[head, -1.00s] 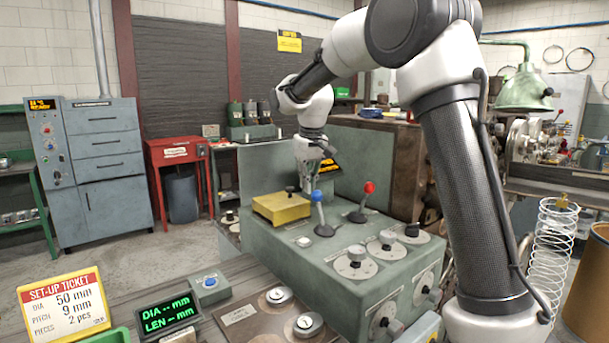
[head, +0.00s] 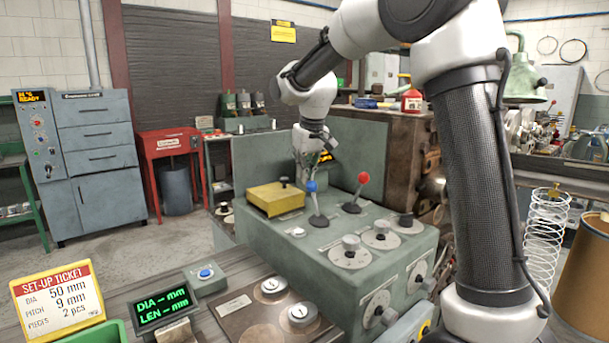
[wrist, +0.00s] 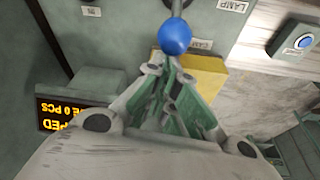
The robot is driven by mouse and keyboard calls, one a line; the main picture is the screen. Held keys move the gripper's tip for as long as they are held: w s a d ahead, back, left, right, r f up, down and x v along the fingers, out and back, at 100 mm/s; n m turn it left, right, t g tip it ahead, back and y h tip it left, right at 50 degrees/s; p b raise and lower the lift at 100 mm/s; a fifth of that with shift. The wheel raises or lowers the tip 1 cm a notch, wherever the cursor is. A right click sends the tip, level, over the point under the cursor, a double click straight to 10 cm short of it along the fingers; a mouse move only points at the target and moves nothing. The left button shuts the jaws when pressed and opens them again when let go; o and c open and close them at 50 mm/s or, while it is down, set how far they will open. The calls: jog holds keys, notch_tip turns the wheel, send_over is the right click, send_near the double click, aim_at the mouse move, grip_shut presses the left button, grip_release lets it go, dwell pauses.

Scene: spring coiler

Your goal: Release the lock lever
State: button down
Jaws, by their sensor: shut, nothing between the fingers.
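Two levers stand on the grey-green control box (head: 300,240): one with a blue knob (head: 311,186) and one with a red knob (head: 363,178). I cannot read in the head view which is the lock lever. My gripper (wrist: 172,66) is shut and empty, pointing at the blue knob. In the wrist view the blue knob (wrist: 175,37) is just beyond the fingertips; whether they touch is unclear. In the head view my gripper (head: 308,176) is just above and behind the blue knob, partly hidden by my arm. The red knob is outside the wrist view.
A yellow block (head: 275,199) sits on the box, left of the blue lever. Several round dials, including one dial (head: 350,252), are at the front right. A raised green panel (head: 365,145) stands behind. An amber display (wrist: 60,112) shows in the wrist view.

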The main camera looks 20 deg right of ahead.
jog(key=shift+s+d, duration=0.1)
jog(key=shift+s, duration=0.05)
jog(key=shift+s+d+r+t+y, duration=0.15)
jog(key=shift+s+d+r+t, duration=0.1)
jog(key=shift+s+t, duration=0.15)
jog(key=shift+s+d+r+t+y, duration=0.1)
jog(key=shift+s+r+t+y, duration=0.15)
jog(key=shift+s, duration=0.2)
jog(key=s+d+t+y, duration=0.1)
jog(key=s+d+t, duration=0.1)
jog(key=s, duration=0.4)
jog(key=shift+d+r+t, duration=0.2)
jog(key=shift+d+t, duration=0.05)
jog(key=shift+t, duration=0.3)
jog(key=shift+s+f, duration=0.15)
jog(key=shift+s, duration=0.05)
jog(key=shift+w, duration=0.1)
jog(key=w+r, duration=0.3)
jog(key=s+f+v, duration=0.1)
jog(key=v, duration=0.8)
jog(key=shift+s, duration=0.15)
